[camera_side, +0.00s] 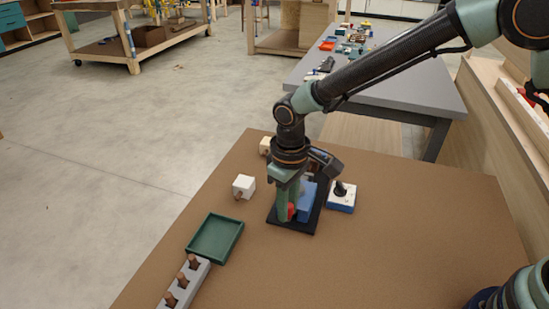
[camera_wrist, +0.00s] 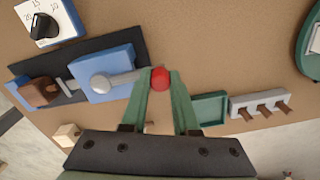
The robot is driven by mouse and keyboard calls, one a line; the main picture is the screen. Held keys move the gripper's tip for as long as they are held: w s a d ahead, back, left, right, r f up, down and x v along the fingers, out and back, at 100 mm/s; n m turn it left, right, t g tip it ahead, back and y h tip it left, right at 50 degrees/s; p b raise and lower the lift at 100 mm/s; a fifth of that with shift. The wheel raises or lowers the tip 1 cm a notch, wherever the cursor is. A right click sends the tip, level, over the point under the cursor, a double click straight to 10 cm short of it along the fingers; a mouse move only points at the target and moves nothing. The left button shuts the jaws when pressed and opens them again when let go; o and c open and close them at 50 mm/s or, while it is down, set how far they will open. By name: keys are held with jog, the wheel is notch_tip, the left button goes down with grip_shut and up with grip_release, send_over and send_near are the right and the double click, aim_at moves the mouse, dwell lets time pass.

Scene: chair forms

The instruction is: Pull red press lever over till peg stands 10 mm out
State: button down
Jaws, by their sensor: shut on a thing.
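The press has a blue body (camera_wrist: 108,68) on a black base (camera_side: 292,222) and a metal lever arm ending in a red knob (camera_wrist: 160,78). My gripper (camera_wrist: 160,82) is shut on the red knob, one green finger on each side. In the side view the red knob (camera_side: 291,212) shows low beside my fingers, and the blue body (camera_side: 307,201) is partly behind them. A brown piece (camera_wrist: 40,92) sits at the far left end of the press in the wrist view. How far a peg stands out cannot be read.
A white-and-blue dial box (camera_side: 342,196) with a black knob stands right of the press. A pale block with a brown peg (camera_side: 243,186), a green tray (camera_side: 216,238) and a grey rack with several brown pegs (camera_side: 185,285) lie left.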

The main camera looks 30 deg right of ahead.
jog(key=shift+w+a, duration=0.1)
dwell(0.7)
jog(key=w+m, duration=0.1)
jog(key=w+a+m, duration=0.1)
jog(key=m, duration=0.1)
jog(key=shift+a, duration=0.15)
jog(key=w+m, duration=0.1)
jog(key=m, duration=0.1)
jog(key=w+a+m, duration=0.1)
jog(key=m, duration=0.1)
jog(key=shift+w, duration=0.3)
jog(key=w+m, duration=0.2)
jog(key=m, duration=0.1)
jog(key=shift+w, duration=0.35)
jog(key=shift+w+d+r+m, duration=0.1)
jog(key=shift+w+d+m, duration=0.1)
jog(key=shift+w+m, duration=0.6)
jog(key=shift+w+d+m, duration=0.2)
jog(key=shift+w+m, duration=0.3)
jog(key=shift+m, duration=0.6)
jog(key=shift+w, duration=0.1)
jog(key=c, duration=0.7)
grip_release()
